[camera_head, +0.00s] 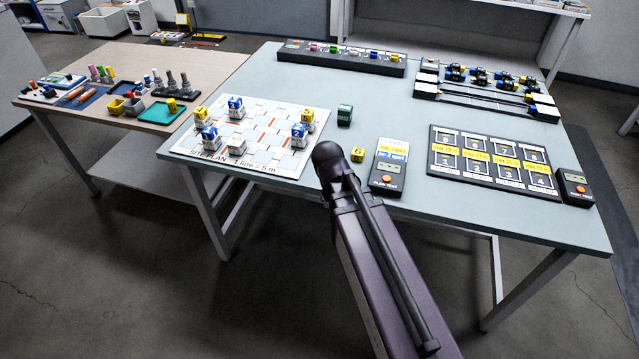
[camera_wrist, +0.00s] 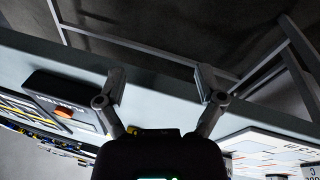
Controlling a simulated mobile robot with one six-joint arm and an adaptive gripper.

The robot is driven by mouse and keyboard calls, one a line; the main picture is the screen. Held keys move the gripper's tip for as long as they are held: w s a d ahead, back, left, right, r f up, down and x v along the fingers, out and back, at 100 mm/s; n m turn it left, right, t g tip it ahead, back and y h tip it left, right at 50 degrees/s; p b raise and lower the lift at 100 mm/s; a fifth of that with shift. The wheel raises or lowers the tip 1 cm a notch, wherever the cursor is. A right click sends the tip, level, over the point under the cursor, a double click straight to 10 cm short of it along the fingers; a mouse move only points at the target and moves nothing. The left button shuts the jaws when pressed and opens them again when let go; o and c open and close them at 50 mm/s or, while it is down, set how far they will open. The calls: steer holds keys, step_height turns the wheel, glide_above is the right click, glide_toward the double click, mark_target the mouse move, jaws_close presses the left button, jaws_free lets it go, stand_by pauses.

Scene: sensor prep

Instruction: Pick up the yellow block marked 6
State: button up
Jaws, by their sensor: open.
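The yellow block marked 6 (camera_head: 357,154) sits on the grey-blue table (camera_head: 390,95), between the site plan board and a grey handheld tester. In the wrist view, my gripper (camera_wrist: 160,84) has its two fingers spread wide with nothing between them. The fingers are seen over the table's edge and the floor beyond. A small yellow patch shows beside the gripper's body in the wrist view; I cannot tell whether it is the block. In the head view my arm reaches up to just left of the block, and the gripper's fingers cannot be made out there.
The site plan board (camera_head: 250,137) with several marked blocks lies to the left. A dark green block (camera_head: 345,115) stands behind. A black numbered panel (camera_head: 492,160) lies right.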

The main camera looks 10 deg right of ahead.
steer(key=s+d+n+g+y, duration=0.1)
steer(key=s+d+y, duration=0.1)
steer(key=s+d, duration=0.2)
steer(key=shift+d+f, duration=0.2)
steer(key=shift+d, duration=0.5)
steer(key=c, duration=0.4)
steer(key=shift+a, duration=0.1)
steer(key=shift+a, duration=0.1)
